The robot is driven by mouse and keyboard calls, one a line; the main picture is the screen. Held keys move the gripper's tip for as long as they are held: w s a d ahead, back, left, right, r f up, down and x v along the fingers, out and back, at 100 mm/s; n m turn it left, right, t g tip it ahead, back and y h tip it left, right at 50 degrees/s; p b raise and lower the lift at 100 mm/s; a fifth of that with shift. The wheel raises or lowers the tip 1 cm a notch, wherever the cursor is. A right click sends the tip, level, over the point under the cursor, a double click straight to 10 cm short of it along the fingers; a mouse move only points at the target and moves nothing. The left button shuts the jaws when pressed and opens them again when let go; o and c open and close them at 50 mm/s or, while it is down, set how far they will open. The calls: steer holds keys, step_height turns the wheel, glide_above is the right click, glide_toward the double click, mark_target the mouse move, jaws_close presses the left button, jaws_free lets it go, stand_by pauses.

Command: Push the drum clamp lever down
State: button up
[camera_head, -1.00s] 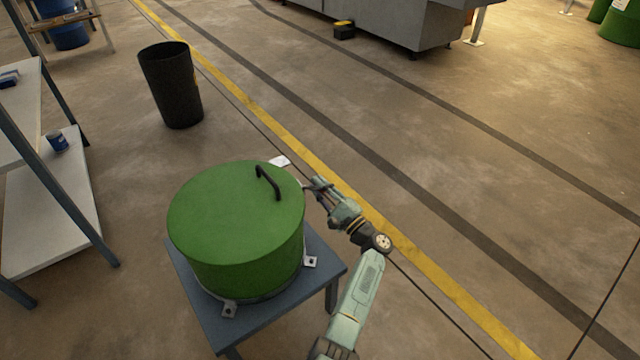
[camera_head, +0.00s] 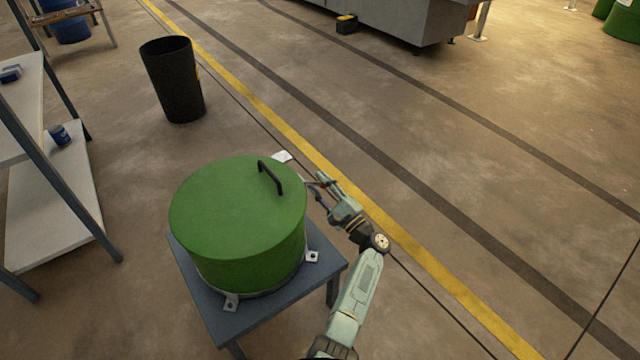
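A green drum (camera_head: 245,245) with a flat lid stands upright on a small blue-grey table (camera_head: 205,300). A black handle (camera_head: 272,178) sits on the lid near its far right edge. A small pale plate (camera_head: 282,156) shows behind the drum's far rim; I cannot tell whether it is part of the clamp lever. My gripper (camera_head: 315,187) is just right of the drum's upper right side, close to the rim. Its fingers point left toward the drum. They are too small to show whether they touch anything or how far apart they are. The drum's far side is hidden.
A black bin (camera_head: 172,80) stands on the floor behind left. A yellow floor line (camera_head: 290,135) runs past the drum. The floor to the right is clear.

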steer(key=shift+o, duration=1)
steer(key=shift+r, duration=0.1)
